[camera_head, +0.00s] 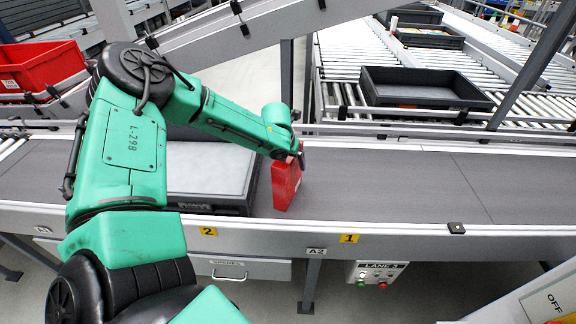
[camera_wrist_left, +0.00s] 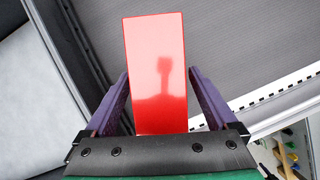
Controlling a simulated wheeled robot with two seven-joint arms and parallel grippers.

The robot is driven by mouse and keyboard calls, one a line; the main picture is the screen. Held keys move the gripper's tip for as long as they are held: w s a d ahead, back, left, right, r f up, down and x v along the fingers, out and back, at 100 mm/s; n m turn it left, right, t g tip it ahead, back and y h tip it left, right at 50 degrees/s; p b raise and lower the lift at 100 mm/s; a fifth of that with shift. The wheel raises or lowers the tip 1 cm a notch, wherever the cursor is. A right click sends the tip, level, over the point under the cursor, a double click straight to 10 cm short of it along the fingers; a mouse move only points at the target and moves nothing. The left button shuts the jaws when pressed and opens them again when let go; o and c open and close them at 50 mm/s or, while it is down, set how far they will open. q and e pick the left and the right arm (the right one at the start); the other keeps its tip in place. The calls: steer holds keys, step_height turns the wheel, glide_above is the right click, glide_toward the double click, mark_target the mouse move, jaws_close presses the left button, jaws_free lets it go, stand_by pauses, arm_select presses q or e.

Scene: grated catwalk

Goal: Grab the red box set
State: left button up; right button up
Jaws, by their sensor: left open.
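The red box set (camera_head: 285,186) stands upright on the grey conveyor belt (camera_head: 400,185), just right of a dark tray. In the left wrist view the red box (camera_wrist_left: 156,65) shows a glossy face between my two purple fingers. My left gripper (camera_head: 298,152) is at the top of the box in the head view, mostly hidden behind the arm's end. In the wrist view my left gripper (camera_wrist_left: 160,95) is open, with a finger on each side of the box and a gap visible on both sides. My right gripper is not in view.
A dark tray (camera_head: 200,205) with a pale inside sits on the belt left of the box. The belt to the right is clear apart from a small dark piece on its front rail. A black tray (camera_head: 480,103) and a red bin (camera_head: 35,70) stand on other conveyors.

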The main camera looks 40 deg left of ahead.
arm_select(q)
steer(key=shift+f, duration=0.1)
jaws_close()
stand_by(0.4)
